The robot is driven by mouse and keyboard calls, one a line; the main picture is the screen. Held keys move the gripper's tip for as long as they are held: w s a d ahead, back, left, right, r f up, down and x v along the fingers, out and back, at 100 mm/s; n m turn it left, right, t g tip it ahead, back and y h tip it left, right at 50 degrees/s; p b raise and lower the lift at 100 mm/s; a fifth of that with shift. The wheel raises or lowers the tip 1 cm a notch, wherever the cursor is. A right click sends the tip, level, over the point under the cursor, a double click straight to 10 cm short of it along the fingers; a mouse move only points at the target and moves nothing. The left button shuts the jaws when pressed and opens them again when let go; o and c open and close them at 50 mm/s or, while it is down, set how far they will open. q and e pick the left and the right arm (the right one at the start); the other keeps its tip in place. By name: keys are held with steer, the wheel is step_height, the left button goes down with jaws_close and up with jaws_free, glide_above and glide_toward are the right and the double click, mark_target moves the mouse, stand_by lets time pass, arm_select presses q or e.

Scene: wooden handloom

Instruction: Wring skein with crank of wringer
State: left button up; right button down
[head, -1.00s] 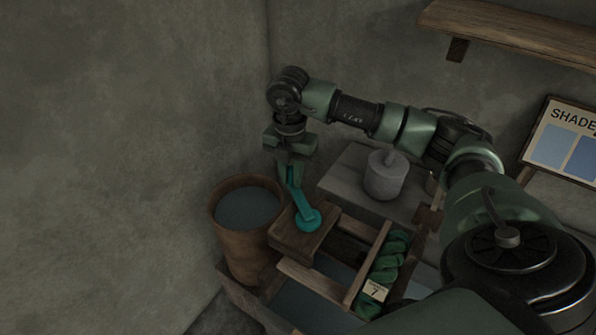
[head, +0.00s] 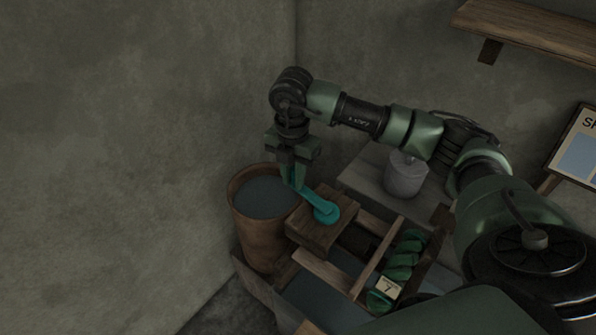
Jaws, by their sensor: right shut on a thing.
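The teal crank (head: 321,207) sits on the wooden block of the wringer (head: 318,229), its arm pointing up and left from a round hub. My right gripper (head: 293,180) points down and is shut on the crank's outer end, beside the bucket's rim. The twisted dark green skein (head: 404,257) lies across the wooden frame to the right of the block, with a paper tag (head: 389,287) marked 7 at its near end. My left gripper is out of view.
A brown bucket (head: 259,229) with greyish liquid stands left of the wringer, close to the wall. A grey lidded pot (head: 404,175) stands on a slab behind. A wooden shelf (head: 530,35) and a shade chart (head: 578,156) are at the right.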

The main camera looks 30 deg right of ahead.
steer(key=s+a+p, duration=0.2)
steer(key=s+a, duration=0.6)
steer(key=s, duration=0.3)
steer(key=shift+s, duration=0.35)
steer(key=c, duration=1.4)
jaws_free()
steer(key=shift+d, duration=0.15)
steer(key=shift+c, duration=0.2)
steer(key=o, duration=1.2)
steer(key=shift+d, duration=0.5)
steer(key=shift+o, duration=0.2)
steer(key=shift+a, duration=0.3)
